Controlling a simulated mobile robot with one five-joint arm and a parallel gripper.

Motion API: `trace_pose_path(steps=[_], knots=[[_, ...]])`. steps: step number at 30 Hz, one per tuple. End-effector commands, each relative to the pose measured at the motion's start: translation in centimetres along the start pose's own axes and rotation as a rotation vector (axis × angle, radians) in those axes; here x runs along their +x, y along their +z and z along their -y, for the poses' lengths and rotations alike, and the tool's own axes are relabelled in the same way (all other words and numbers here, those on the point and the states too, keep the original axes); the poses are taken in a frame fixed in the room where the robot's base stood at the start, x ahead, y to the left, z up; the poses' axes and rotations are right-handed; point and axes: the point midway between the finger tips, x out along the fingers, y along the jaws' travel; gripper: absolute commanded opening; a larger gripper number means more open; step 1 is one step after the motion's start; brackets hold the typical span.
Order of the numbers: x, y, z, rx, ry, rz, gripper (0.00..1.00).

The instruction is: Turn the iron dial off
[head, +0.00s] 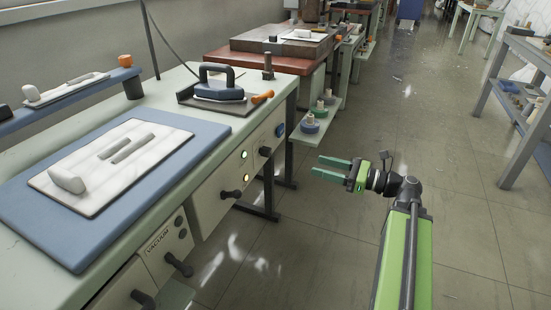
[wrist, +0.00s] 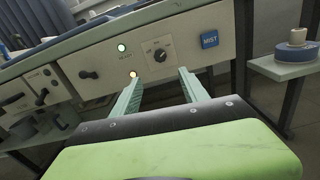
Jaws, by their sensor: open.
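The iron dial (wrist: 160,55) is a black knob on a pale marked plate on the front panel of the workbench. In the head view the dial (head: 265,151) sits to the left of my gripper (head: 318,166). In the wrist view my gripper (wrist: 158,75) is open and empty, its two green fingers pointing toward the panel, with the dial between and just above the fingertips. It appears apart from the dial. The dial's markings are too small to read. The iron (head: 219,91) stands on a dark rest on the bench.
A blue MIST button (wrist: 209,40) is right of the dial. A green light (wrist: 121,47) and an amber light (wrist: 133,74) are to its left. Dark handles (wrist: 88,74) stick out further left. A low shelf (wrist: 285,68) with spools is at right. The aisle floor (head: 330,240) is clear.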

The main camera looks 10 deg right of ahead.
Motion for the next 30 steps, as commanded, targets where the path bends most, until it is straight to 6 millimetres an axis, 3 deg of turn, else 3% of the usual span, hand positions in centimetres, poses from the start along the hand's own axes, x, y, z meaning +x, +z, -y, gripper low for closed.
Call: trace_pose_path(steps=[5,21,25,30], knots=[[1.9,0.0,-0.1,-0.002,0.004,-0.003,0.52],[14.8,-0.1,0.0,-0.005,0.004,-0.004,0.52],[16.6,-0.1,0.0,-0.005,0.003,-0.004,0.52],[17.5,-0.1,0.0,-0.005,0.001,-0.004,0.52]])
